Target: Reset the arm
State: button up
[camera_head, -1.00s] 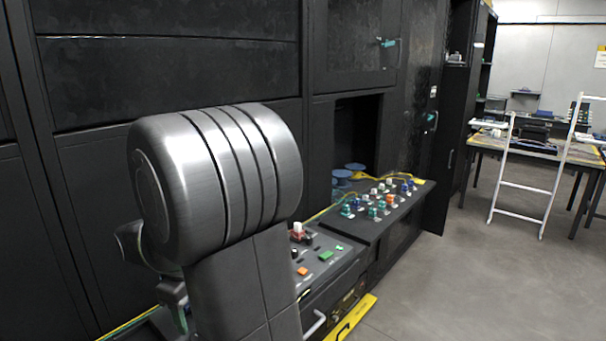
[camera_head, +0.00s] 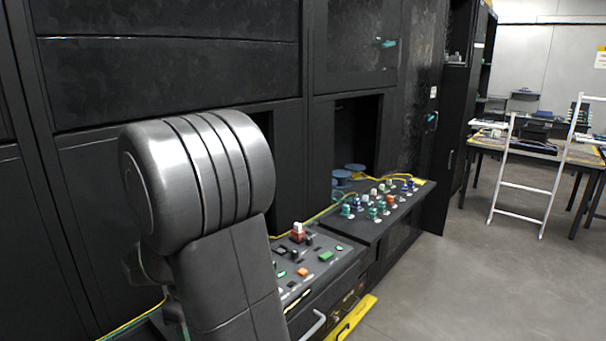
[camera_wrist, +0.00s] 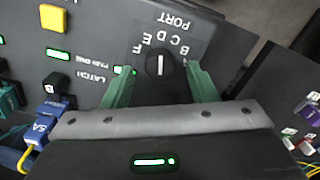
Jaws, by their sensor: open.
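In the wrist view my gripper (camera_wrist: 158,80) is open, with its two green fingers spread apart and nothing held between them. A round black knob (camera_wrist: 160,65) with a white line shows between and beyond the fingers, on a dark panel lettered B to F and PORT. I cannot tell whether the fingers touch the panel. In the head view my grey arm covers the left middle, and my gripper is hidden behind it.
A control panel (camera_head: 318,258) with buttons stands right of my arm. A shelf (camera_head: 350,226) with several coloured connectors adjoins it. Blue spools (camera_head: 343,177) sit behind. A white ladder frame (camera_head: 520,188) and a table (camera_head: 560,155) stand at the far right. Open floor lies between.

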jog(key=shift+f, duration=0.85)
jog(key=shift+r+m, duration=0.15)
jog(key=shift+m, duration=1.05)
jog(key=m, duration=0.6)
jog(key=m+p, duration=0.1)
jog(key=m, duration=0.3)
jog(key=shift+m, duration=0.4)
jog(key=m, duration=0.4)
jog(key=shift+m, duration=0.3)
